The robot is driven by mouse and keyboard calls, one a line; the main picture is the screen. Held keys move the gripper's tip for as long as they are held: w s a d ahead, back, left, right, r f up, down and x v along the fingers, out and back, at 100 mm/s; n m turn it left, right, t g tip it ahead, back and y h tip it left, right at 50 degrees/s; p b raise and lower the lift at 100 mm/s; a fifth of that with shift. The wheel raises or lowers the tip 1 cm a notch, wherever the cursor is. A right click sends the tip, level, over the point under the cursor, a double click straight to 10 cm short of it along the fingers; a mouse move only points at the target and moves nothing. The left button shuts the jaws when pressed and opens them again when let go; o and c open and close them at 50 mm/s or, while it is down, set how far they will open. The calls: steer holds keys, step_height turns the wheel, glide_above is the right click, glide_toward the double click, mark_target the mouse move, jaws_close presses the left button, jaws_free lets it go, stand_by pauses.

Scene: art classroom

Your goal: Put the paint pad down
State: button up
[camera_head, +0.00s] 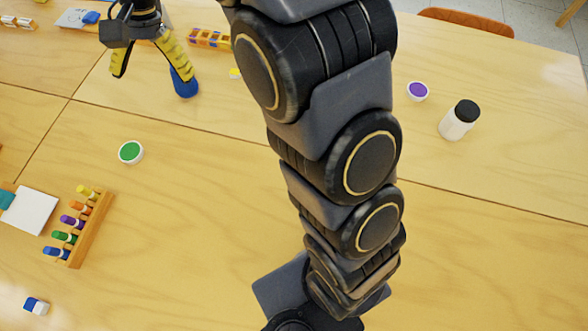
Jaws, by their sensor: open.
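A round white paint pad with green paint (130,152) lies flat on the table, below my gripper in the picture and apart from it. A second round pad with purple paint (418,91) lies to the right, past my arm. My gripper (153,77) is at the upper left, with its two yellow-lined fingers spread and nothing visible between them. A blue object (184,86) shows right by its right fingertip; I cannot tell whether they touch.
A wooden rack of coloured markers (90,230), a white pad (30,210) and a blue-and-white eraser (36,306) lie at the lower left. A black-lidded white jar (459,120) stands at the right. The table around the green pad is clear.

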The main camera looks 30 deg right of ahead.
steer(key=s+d+n+h, duration=0.1)
steer(key=s+d+n, duration=0.2)
steer(key=s, duration=1)
steer(key=s+d+r+n+h, duration=0.1)
steer(key=s+d+n+h, duration=0.1)
steer(key=s+d, duration=0.6)
steer(key=s+n, duration=0.1)
steer(key=s, duration=0.4)
steer(key=shift+t, duration=0.3)
steer(key=o, duration=0.3)
steer(key=shift+s+r, duration=0.1)
steer(key=shift+o, duration=0.2)
steer(key=w+d+f+n+h, duration=0.2)
steer(key=w+d+n, duration=0.2)
steer(key=w+d, duration=0.75)
steer(key=n+h, duration=0.4)
steer(key=n, duration=0.8)
glide_toward(417, 90)
steer(key=shift+s+d+f, duration=0.6)
steer(key=shift+d+f, duration=0.05)
steer(key=shift+f, duration=0.25)
steer(key=shift+w+x, duration=0.15)
steer(key=shift+x, duration=1.05)
steer(key=shift+w+x, duration=0.15)
steer(key=shift+x, duration=1.05)
steer(key=shift+w+x, duration=0.2)
steer(key=shift+x, duration=1)
